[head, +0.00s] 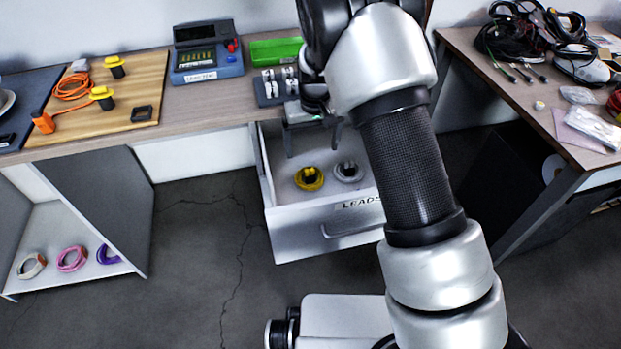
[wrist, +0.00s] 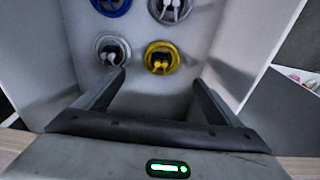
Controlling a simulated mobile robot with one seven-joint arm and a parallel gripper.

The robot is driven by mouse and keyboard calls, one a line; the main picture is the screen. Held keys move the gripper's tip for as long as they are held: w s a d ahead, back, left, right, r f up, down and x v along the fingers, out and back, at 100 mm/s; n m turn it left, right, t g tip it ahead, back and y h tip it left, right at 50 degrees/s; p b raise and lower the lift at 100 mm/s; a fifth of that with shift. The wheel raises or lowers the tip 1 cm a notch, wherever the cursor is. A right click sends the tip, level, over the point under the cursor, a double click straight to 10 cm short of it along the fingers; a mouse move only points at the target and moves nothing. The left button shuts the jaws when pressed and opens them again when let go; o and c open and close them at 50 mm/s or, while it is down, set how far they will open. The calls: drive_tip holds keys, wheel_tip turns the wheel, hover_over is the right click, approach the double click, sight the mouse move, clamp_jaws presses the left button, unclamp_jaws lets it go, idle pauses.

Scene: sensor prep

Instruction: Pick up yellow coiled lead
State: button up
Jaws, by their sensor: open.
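The yellow coiled lead (head: 309,179) lies in the open drawer labelled LEADS (head: 300,245), towards its front in the head view. In the wrist view the yellow lead (wrist: 161,58) lies on the drawer floor, just beyond and between my fingertips, with dark ends at its middle. My gripper (head: 312,147) is open and empty, above the back part of the drawer; it also shows in the wrist view (wrist: 160,80). The fingers look apart from the lead. Their exact height above it is hard to tell.
A grey lead (head: 347,171) lies right of the yellow one. The wrist view also shows a white-grey lead (wrist: 112,52), another grey lead (wrist: 170,10) and a blue lead (wrist: 112,5). Drawer walls surround them. The worktop (head: 215,112) edge is close behind my gripper.

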sight(310, 170)
drive_tip(key=f, duration=0.2)
drive_tip(key=f+b, duration=0.1)
drive_tip(key=f, duration=0.4)
drive_tip(key=shift+w+a+f, duration=0.1)
drive_tip(key=shift+w+f, duration=0.05)
drive_tip(key=shift+w, duration=0.25)
drive_tip(key=shift+w+a+f+b, duration=0.1)
drive_tip(key=shift+f+b, duration=0.25)
drive_tip(key=shift+f, duration=0.55)
drive_tip(key=shift+w+a+f+b, duration=0.15)
drive_tip(key=shift+f+b, duration=0.2)
drive_tip(key=shift+f, duration=0.5)
drive_tip(key=shift+w+a+f+b, duration=0.1)
drive_tip(key=shift+f+b, duration=0.25)
drive_tip(key=shift+f, duration=0.55)
drive_tip(key=c, duration=0.8)
drive_tip(key=shift+r, duration=0.2)
